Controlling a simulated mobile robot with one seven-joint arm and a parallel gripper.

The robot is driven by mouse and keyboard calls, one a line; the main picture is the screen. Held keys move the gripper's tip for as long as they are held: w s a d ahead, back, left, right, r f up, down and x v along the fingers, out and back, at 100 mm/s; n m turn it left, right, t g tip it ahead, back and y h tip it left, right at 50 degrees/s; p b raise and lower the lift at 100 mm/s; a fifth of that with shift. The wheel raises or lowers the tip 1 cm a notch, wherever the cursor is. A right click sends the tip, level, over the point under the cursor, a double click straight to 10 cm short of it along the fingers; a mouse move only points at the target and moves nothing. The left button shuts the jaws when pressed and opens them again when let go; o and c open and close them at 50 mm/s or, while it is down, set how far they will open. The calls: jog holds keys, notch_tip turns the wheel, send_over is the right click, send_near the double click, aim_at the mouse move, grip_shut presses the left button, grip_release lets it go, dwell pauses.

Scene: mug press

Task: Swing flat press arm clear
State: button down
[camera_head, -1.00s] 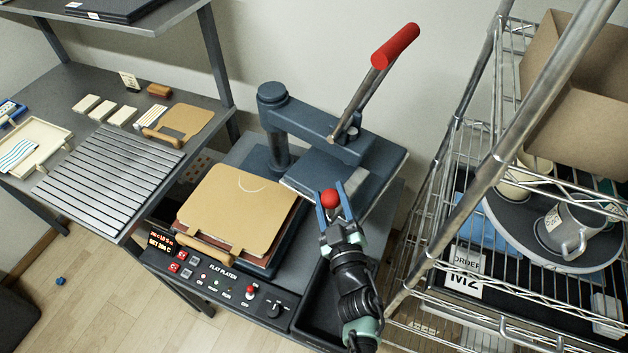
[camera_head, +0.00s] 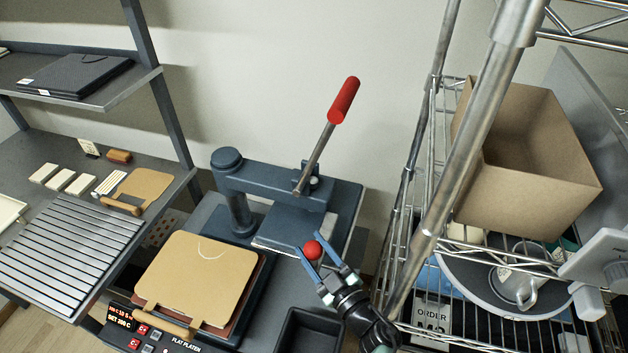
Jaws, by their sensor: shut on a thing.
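The flat press stands in the middle of the view. Its blue-grey swing arm (camera_head: 262,183) runs from the round post (camera_head: 238,205) at left to the right, with the upper platen (camera_head: 303,222) under its far end. The red-tipped press lever (camera_head: 343,101) stands up and leans right. The arm is turned to the right, away from the tan sheet (camera_head: 197,277) on the lower platen. My gripper (camera_head: 314,253) has its two fingers on either side of a red ball knob (camera_head: 312,249) at the platen's front edge and is shut on it.
A wire rack (camera_head: 437,200) stands close on the right, holding a cardboard box (camera_head: 530,165) and a round tray with a mug (camera_head: 517,285). A black bin (camera_head: 310,330) is below my gripper. A slatted rack (camera_head: 68,252) is at left.

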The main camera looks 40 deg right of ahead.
jog(key=shift+w+a+r, duration=0.25)
jog(key=shift+r, duration=0.05)
jog(key=shift+c, duration=1.4)
grip_release()
jog(key=shift+s, duration=0.1)
jog(key=shift+f, duration=0.15)
jog(key=shift+s+f, duration=0.15)
